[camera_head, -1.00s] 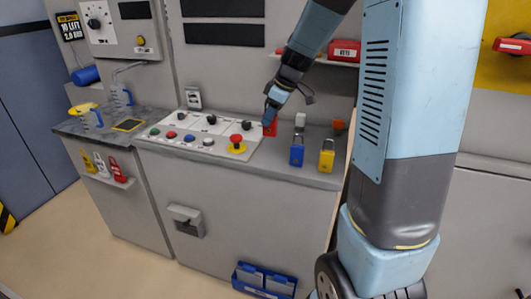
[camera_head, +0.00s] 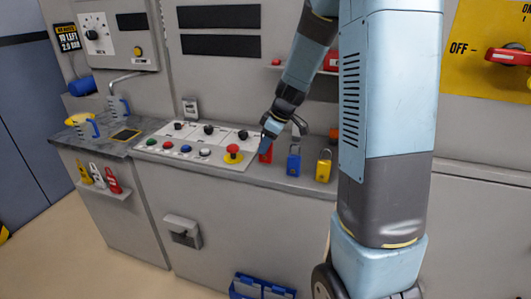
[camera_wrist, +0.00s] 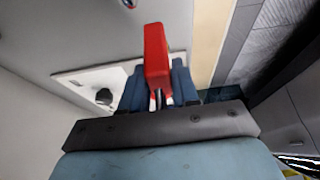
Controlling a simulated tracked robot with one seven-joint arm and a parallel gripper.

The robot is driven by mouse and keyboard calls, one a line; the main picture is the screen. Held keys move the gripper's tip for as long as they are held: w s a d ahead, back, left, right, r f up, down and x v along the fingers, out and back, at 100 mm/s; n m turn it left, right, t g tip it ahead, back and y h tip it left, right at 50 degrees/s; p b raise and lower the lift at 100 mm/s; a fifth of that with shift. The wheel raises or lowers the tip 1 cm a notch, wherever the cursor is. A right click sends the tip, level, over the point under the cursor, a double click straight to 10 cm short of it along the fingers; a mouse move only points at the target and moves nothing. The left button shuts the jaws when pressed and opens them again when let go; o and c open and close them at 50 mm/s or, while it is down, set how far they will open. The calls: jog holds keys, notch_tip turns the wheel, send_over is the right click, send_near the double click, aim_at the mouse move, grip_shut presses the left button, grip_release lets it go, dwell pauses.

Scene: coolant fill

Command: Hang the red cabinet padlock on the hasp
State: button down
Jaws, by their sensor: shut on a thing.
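The red padlock (camera_head: 265,155) is held in my gripper (camera_head: 269,140) above the right part of the counter, beside the control panel. In the wrist view the red padlock body (camera_wrist: 156,55) stands out between the blue fingers of my gripper (camera_wrist: 157,82), which are shut on it. Its metal shackle shows only in part, between the fingers. A grey fitting (camera_head: 182,230) sticks out from the cabinet front below the counter; it may be the hasp, but its detail is too small to tell.
A blue padlock (camera_head: 293,160) and a yellow padlock (camera_head: 323,166) stand on the counter (camera_head: 280,181) right of the red one. The control panel (camera_head: 196,145) with a red mushroom button (camera_head: 233,152) lies to the left. A blue bin (camera_head: 262,287) sits low in front.

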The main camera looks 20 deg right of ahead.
aim_at(261, 161)
jog(key=shift+f, duration=1.5)
jog(key=shift+f, duration=0.15)
jog(key=c, duration=0.8)
grip_release()
jog(key=shift+c, duration=0.2)
